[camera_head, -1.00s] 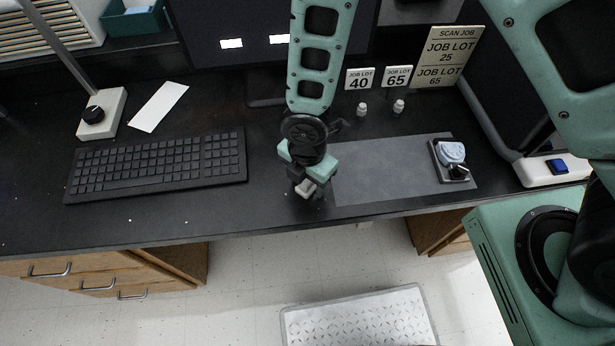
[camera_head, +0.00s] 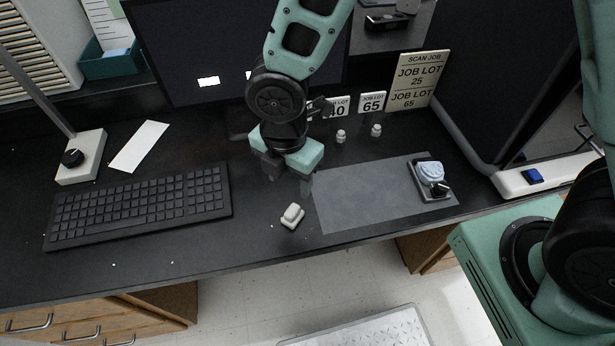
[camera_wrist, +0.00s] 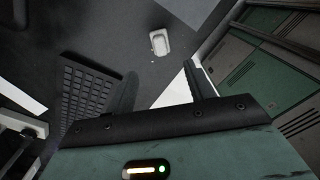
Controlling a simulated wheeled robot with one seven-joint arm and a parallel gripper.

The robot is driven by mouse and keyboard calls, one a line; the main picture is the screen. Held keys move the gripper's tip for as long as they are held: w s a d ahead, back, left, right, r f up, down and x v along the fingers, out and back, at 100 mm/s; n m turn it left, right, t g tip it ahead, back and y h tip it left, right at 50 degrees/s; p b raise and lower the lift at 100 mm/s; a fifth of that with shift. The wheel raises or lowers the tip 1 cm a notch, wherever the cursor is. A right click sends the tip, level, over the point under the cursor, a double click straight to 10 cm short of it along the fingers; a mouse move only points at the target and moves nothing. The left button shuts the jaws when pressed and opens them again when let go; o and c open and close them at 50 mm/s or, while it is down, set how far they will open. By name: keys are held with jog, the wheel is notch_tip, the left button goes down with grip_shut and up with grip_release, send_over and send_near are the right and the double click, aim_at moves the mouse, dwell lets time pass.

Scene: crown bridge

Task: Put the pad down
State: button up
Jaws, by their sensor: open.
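The pad (camera_head: 292,215) is a small white block with a raised top. It lies on the black desk, between the keyboard and the grey mat, near the front edge. It also shows in the wrist view (camera_wrist: 159,42), apart from the fingers. My gripper (camera_head: 287,180) is open and empty, above the desk and behind the pad in the head view. Its two fingers show in the wrist view (camera_wrist: 160,88) with a wide gap between them.
The keyboard (camera_head: 140,205) lies at left. The grey mat (camera_head: 355,198) at right bears a dark tray (camera_head: 446,193) with a pale blue model. Two small white pieces (camera_head: 341,136) stand before the job lot signs (camera_head: 372,102). A white power strip (camera_head: 545,175) is at far right.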

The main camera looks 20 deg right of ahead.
jog(key=s+d+r+m, duration=0.4)
jog(key=r+m, duration=0.3)
jog(key=m, duration=0.2)
jog(key=s+d+r+m, duration=0.4)
jog(key=s+r+m, duration=0.3)
jog(key=m, duration=0.3)
jog(key=shift+d+r+y, duration=0.2)
jog(key=shift+r+y, duration=0.05)
jog(key=shift+y, duration=0.05)
jog(key=shift+o, duration=0.5)
jog(key=shift+w+a+f+m, duration=0.1)
jog(key=shift+a+m, duration=0.2)
jog(key=shift+a, duration=0.05)
jog(key=m, duration=1.6)
send_over(292, 210)
notch_tip(292, 210, down, 10)
notch_tip(292, 210, down, 17)
jog(key=b, duration=0.2)
jog(key=shift+b, duration=0.4)
jog(key=c, duration=1.1)
